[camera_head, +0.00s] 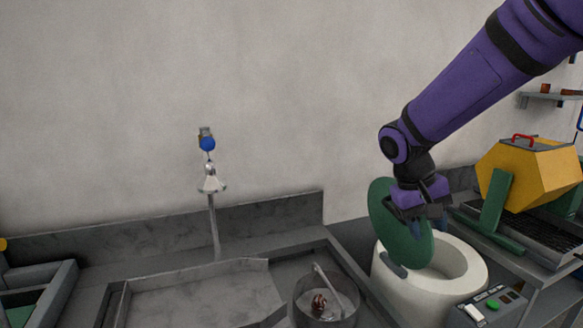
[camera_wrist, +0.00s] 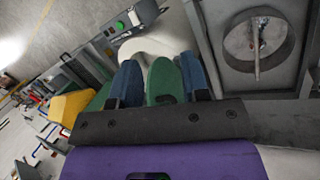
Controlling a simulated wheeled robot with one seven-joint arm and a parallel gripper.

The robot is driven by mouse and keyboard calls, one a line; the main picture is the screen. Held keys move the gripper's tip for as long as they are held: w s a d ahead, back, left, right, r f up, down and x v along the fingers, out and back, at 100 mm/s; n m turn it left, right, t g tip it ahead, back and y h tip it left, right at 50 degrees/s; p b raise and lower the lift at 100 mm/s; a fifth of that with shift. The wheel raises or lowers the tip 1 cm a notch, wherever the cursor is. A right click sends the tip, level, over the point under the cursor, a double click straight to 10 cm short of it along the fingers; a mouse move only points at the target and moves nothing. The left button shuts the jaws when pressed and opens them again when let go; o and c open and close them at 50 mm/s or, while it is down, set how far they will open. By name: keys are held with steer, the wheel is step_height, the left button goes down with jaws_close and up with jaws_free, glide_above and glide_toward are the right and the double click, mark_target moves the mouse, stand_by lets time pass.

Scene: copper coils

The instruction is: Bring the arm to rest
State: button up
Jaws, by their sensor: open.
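My gripper (camera_head: 428,226) hangs from my purple arm at the right of the head view, over a white round tub (camera_head: 462,290). A green disc-shaped lid (camera_head: 384,207) stands steeply tilted at the tub's left side, partly behind my gripper. In the wrist view my gripper (camera_wrist: 162,72) has its two blue fingers spread apart. The green lid (camera_wrist: 164,78) shows between them, and I cannot tell whether they touch it. The white tub (camera_wrist: 150,47) lies beyond the fingertips, mostly hidden.
A yellow drum (camera_head: 535,175) in a green frame stands right of the tub. A button box (camera_head: 490,308) is in front. The wall area upper left is free.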

steer(key=s+d+r+t+y, duration=0.2)
steer(key=s+r, duration=0.3)
steer(key=s, duration=0.4)
steer(key=s+d+r+t+y, duration=0.2)
steer(key=s+r+t, duration=0.2)
steer(key=s, duration=0.6)
steer(key=shift+s+r+t, duration=0.3)
steer(key=shift+r, duration=0.5)
